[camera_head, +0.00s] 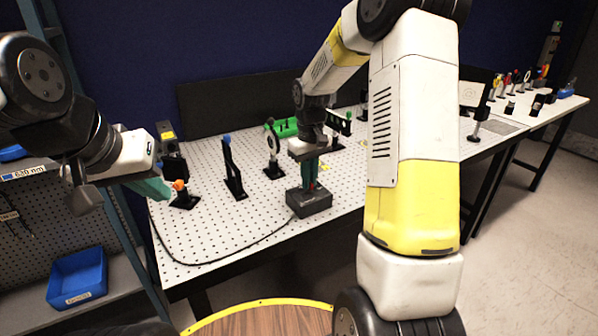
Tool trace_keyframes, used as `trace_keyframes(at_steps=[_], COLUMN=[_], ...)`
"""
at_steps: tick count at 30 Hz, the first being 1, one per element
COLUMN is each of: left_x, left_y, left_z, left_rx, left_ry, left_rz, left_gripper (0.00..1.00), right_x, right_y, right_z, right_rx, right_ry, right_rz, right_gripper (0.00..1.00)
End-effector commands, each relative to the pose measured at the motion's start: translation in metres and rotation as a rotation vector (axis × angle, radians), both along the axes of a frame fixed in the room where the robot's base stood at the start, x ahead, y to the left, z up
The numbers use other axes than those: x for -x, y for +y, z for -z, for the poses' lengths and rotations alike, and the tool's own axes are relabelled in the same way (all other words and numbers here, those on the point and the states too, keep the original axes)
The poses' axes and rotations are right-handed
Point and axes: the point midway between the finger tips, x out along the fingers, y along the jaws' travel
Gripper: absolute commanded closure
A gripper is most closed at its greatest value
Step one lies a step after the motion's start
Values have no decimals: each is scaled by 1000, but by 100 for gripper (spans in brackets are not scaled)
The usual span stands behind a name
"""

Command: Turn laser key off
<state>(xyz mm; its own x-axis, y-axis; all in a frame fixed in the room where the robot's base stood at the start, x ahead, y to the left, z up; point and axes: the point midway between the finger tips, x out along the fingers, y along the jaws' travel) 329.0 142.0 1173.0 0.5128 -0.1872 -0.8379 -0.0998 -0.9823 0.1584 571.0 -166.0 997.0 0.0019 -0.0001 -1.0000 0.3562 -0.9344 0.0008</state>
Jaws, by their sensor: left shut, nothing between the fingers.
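A dark grey box (309,204) sits near the front edge of the perforated white table, with a cable running from it. A small red part (313,186) shows at its top; the key itself I cannot make out. My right gripper (308,185) points straight down onto the box top, its green fingers hiding most of what is there. Whether they touch or grip the key cannot be seen. My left gripper (155,190) is shut and empty, at the table's left end beside an orange-topped post (181,192).
Optic mounts on posts, such as a blue-topped one (232,165) and a round one (272,150), stand behind the box. A black cable (225,260) curves along the front edge. A blue bin (77,278) is on the left shelf.

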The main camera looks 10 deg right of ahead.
Motion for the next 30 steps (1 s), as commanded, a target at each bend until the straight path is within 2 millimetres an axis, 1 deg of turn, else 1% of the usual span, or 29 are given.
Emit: trace_keyframes(at_steps=[1,2,3,11,14,17,24,27,30], left_x=[0,0,0,0,0,0,0,0,0], left_y=[0,0,0,0,0,0,0,0,0], left_z=[0,0,0,0,0,0,0,0,0], left_rx=[0,0,0,0,0,0,0,0,0], left_ry=[0,0,0,0,0,0,0,0,0], left_rz=[0,0,0,0,0,0,0,0,0], left_gripper=[100,100,100,100,100,100,100,100,100], right_x=[-1,-1,0,0,0,-1,-1,0,0], right_y=[0,0,0,0,0,0,0,0,0], right_z=[-1,-1,-1,0,-5,-18,-59,-71,-77], right_rx=[0,0,1,0,1,1,0,0,0], right_ry=[-2,-2,-1,1,-1,-4,-4,-2,0], right_rz=[0,0,0,1,1,1,2,1,0], right_gripper=[78,72,70,70,70,70,70,70,70])
